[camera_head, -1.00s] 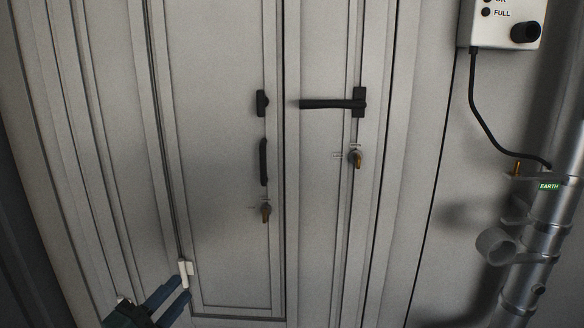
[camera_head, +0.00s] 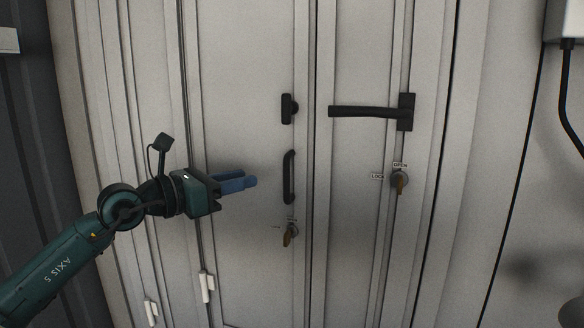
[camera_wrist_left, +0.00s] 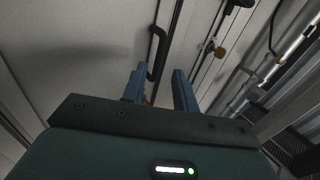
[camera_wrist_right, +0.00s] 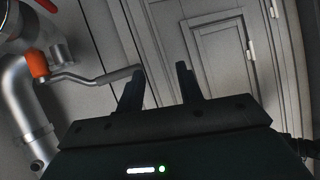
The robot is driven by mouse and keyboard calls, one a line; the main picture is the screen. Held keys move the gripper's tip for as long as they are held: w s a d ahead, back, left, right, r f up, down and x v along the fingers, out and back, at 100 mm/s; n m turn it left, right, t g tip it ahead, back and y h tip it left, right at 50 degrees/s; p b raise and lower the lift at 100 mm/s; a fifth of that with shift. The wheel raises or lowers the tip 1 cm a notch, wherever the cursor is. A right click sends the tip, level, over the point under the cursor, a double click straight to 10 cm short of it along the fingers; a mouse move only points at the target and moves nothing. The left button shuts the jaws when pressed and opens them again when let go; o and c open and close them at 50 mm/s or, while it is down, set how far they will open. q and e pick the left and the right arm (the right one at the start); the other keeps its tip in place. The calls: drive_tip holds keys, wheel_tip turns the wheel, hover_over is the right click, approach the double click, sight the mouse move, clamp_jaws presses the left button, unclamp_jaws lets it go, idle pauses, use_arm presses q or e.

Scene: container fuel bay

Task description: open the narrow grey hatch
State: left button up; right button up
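The narrow grey hatch (camera_head: 352,210) is the right-hand panel in the head view, closed flush. It carries a black lever handle (camera_head: 365,112) lying horizontal. Below it is a key lock (camera_head: 400,182) with LOCK and OPEN labels; its key hangs pointing down. My left gripper (camera_head: 250,182) is in front of the wider left panel, left of that panel's black bow handle (camera_head: 289,178). In the left wrist view its fingers (camera_wrist_left: 160,85) are apart with nothing clearly held. My right gripper (camera_wrist_right: 158,85) shows only in the right wrist view, with fingers apart and empty.
The wider panel (camera_head: 240,265) has a small black latch (camera_head: 289,108), a key lock (camera_head: 290,235) and white hinges (camera_head: 207,287). In the right wrist view, metal pipework (camera_wrist_right: 25,100) with a grey lever (camera_wrist_right: 90,79) stands at left.

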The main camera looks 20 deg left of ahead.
use_arm(q)
drive_tip(key=p, duration=0.2)
hover_over(287, 196)
drive_tip(key=shift+w+a, duration=0.1)
drive_tip(key=shift+w, duration=0.25)
clamp_jaws()
idle(0.3)
